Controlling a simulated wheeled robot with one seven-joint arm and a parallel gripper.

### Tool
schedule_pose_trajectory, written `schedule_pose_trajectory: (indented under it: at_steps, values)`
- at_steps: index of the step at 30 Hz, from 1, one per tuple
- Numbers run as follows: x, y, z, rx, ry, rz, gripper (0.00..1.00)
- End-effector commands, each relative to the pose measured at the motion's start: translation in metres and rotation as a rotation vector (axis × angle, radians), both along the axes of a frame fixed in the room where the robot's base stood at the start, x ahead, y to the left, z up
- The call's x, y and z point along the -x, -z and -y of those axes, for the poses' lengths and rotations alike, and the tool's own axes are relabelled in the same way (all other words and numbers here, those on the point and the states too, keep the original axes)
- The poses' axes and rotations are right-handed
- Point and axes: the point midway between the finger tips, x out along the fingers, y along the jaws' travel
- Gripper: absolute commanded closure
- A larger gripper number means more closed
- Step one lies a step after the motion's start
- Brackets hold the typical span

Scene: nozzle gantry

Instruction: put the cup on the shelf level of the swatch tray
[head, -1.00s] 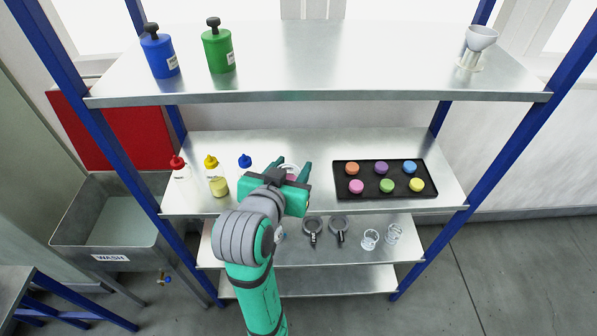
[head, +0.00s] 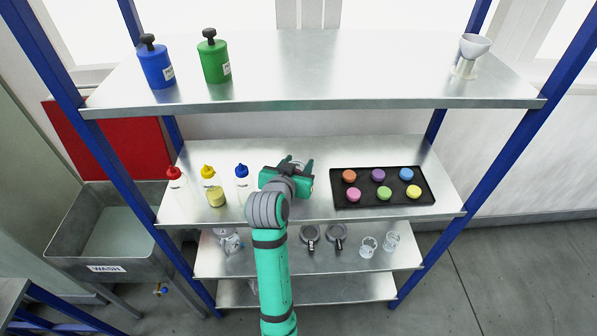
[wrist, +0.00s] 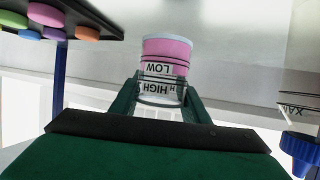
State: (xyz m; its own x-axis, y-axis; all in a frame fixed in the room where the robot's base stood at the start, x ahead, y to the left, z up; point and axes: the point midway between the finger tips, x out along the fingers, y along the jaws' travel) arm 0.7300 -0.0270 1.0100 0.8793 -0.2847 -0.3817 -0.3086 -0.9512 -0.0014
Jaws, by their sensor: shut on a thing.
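The cup (wrist: 165,72) is clear with pink contents and "LOW" and "HIGH" marks, inverted in the wrist view. My gripper (wrist: 160,98) is shut on it, one finger on each side. In the head view my gripper (head: 299,168) is over the middle shelf (head: 310,212), and mostly hides the cup. The swatch tray (head: 385,203), black with several coloured pucks, lies on that same shelf to the right of my gripper. It also shows in the wrist view (wrist: 108,38). I cannot tell whether the cup touches the shelf.
Red-capped (head: 176,180), yellow-capped (head: 208,175) and blue-capped (head: 242,180) bottles and a cup with yellow contents (head: 216,197) stand left of my gripper. Blue posts (head: 497,135) flank the shelves. A narrow bare strip separates gripper and tray.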

Motion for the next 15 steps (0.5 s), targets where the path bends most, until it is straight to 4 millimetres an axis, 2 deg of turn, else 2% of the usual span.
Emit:
schedule_pose_trajectory:
  at_steps: [3,6,15]
  values:
    - [-0.002,0.019,0.001,0.002,0.001,-0.006,0.83]
    - [-0.002,0.03,0.001,0.001,0.001,-0.002,0.83]
    - [-0.003,0.034,0.002,0.001,0.003,0.0,0.83]
